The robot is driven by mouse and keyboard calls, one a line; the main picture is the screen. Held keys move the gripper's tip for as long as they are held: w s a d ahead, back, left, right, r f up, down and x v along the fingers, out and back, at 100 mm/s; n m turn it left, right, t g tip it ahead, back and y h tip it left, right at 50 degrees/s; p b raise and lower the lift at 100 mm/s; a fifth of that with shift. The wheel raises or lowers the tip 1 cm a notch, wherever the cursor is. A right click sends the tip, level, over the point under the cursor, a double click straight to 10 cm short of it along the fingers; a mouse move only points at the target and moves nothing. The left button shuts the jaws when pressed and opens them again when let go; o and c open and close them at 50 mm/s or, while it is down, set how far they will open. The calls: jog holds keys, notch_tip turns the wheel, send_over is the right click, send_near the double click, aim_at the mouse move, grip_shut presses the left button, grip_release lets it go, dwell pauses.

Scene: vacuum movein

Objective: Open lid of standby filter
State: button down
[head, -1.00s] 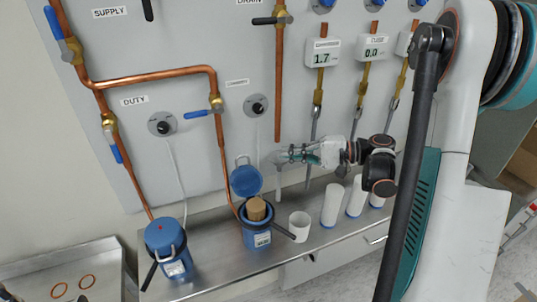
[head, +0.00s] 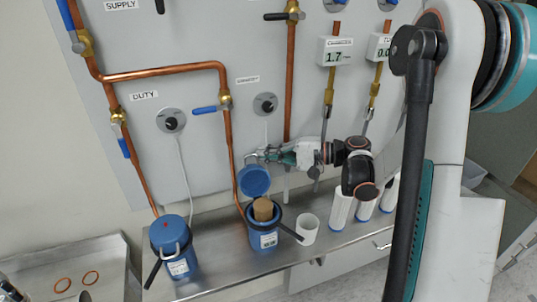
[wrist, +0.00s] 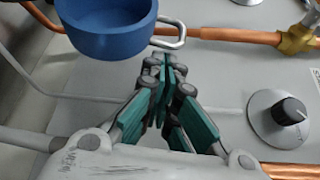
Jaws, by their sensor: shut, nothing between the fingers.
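The right-hand blue filter housing (head: 263,240), under the small, hard-to-read wall label, stands on the metal shelf with its top open. A brown cartridge (head: 263,209) shows inside it. Its blue lid (head: 254,180) is swung up and back towards the wall; it also shows at the top left of the wrist view (wrist: 108,38). The lid's metal loop handle (wrist: 172,33) sticks out beside my fingertips. My gripper (head: 257,156) is shut and empty, just above and behind the lid near the wall panel. In the wrist view its fingers (wrist: 163,75) meet just below the handle; contact is unclear.
The duty filter (head: 174,249) stands to the left with its lid down. A white cup (head: 308,228) and several white cylinders (head: 341,208) stand to the right. Copper pipes (head: 229,140), valves and a knob (wrist: 288,112) crowd the wall near my gripper.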

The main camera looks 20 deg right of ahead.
aim_at(257, 155)
jog(key=s, duration=0.1)
jog(key=s+r+n+y+b, duration=0.1)
jog(key=s+n+b, duration=0.1)
jog(key=s, duration=0.1)
jog(key=shift+r+t, duration=0.4)
jog(key=shift+w, duration=0.1)
